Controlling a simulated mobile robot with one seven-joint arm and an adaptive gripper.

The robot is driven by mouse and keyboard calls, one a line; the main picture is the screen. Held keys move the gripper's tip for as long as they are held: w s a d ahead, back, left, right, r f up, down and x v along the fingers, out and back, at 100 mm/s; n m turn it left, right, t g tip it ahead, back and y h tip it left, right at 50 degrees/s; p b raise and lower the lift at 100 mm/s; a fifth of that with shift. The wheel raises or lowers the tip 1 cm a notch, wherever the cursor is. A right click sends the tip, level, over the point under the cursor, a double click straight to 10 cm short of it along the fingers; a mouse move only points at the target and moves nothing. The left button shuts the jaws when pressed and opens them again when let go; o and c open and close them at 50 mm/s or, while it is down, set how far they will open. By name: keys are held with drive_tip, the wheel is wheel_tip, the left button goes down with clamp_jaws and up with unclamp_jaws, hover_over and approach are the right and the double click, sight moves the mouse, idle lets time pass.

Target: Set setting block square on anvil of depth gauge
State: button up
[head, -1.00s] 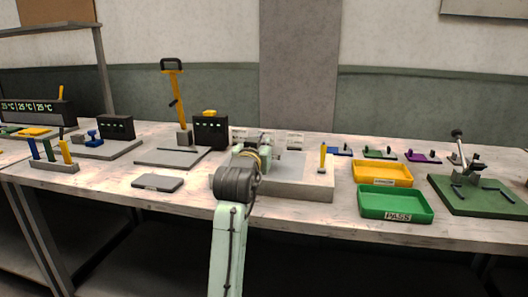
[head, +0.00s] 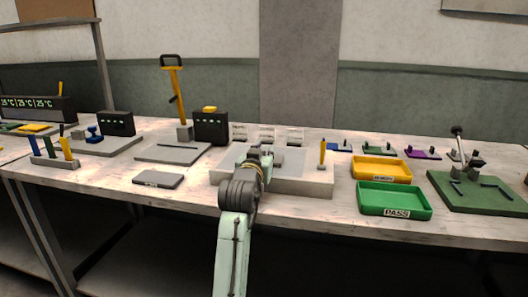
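My gripper (head: 266,156) is small and dark at the end of my pale green arm, over the pale stone slab in the middle of the bench. Its fingers are too small and too covered by my wrist to show whether they are open or hold anything. A gauge stand with a tall yellow handle (head: 175,88), a grey base plate (head: 172,155) and a black display box (head: 210,128) stands left of the slab; I cannot tell if it is the depth gauge. I cannot pick out the setting block. A flat grey plate (head: 158,180) lies in front of the stand.
The stone slab (head: 305,187) carries a yellow-handled tool (head: 322,154) and small pale pieces at its back. A yellow tray (head: 381,176) and green PASS tray (head: 394,211) lie right. A lever fixture (head: 500,205) stands far right. Bench is clear around the grey plate.

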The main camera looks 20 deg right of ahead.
drive_tip(key=shift+o, duration=0.4)
drive_tip(key=shift+r, duration=0.2)
drive_tip(key=b+v, duration=0.2)
drive_tip(key=v, duration=1)
drive_tip(key=shift+a, duration=0.1)
